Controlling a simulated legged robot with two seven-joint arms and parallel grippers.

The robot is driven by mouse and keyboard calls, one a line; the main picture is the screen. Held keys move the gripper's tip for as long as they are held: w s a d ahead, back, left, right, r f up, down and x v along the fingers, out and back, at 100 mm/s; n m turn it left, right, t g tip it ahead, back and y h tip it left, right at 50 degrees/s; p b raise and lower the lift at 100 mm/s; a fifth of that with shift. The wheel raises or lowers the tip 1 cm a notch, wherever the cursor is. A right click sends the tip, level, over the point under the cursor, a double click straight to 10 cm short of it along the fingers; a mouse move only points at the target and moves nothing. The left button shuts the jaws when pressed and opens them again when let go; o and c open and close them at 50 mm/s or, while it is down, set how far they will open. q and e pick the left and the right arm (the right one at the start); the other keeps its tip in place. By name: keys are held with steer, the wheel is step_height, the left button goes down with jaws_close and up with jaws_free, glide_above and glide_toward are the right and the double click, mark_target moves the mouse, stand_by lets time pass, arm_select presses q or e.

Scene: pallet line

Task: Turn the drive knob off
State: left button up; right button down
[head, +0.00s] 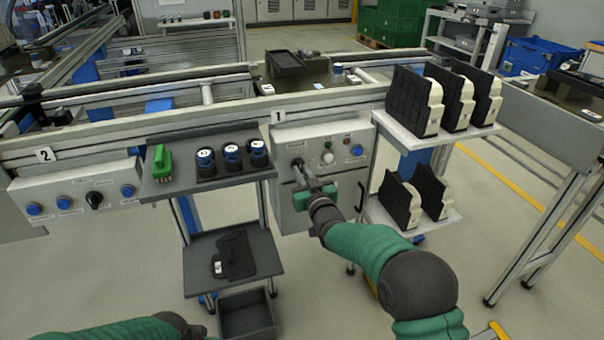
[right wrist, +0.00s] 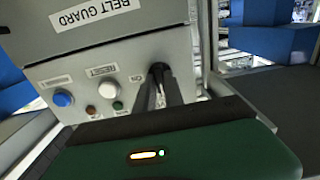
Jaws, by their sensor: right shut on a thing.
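The control box marked 1 (head: 350,140) is fixed to the line's rail in the head view, with a white button (head: 327,157) and a blue button (head: 357,150). My right gripper (head: 299,168) reaches its left part. It is shut on a dark knob (right wrist: 159,70), which the fingers (right wrist: 168,95) mostly hide in the right wrist view. I cannot read the knob's setting. My left arm shows at the bottom left of the head view, but its gripper is out of view.
The control box marked 2 (head: 75,190) carries a black knob (head: 94,199) and blue buttons. A shelf (head: 210,186) beside my right gripper holds a green tool (head: 162,163) and several blue-topped items. White racks with black-faced parts (head: 412,100) stand at the right.

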steer(key=shift+s+f, duration=0.1)
steer(key=shift+f, duration=0.4)
steer(key=c, duration=1.4)
jaws_free()
steer(key=shift+r, duration=0.1)
steer(key=shift+c, duration=0.2)
steer(key=shift+r, duration=0.2)
steer(key=p+v, duration=0.4)
steer(key=v, duration=1.2)
steer(key=shift+s, duration=0.35)
steer(key=shift+d, duration=0.15)
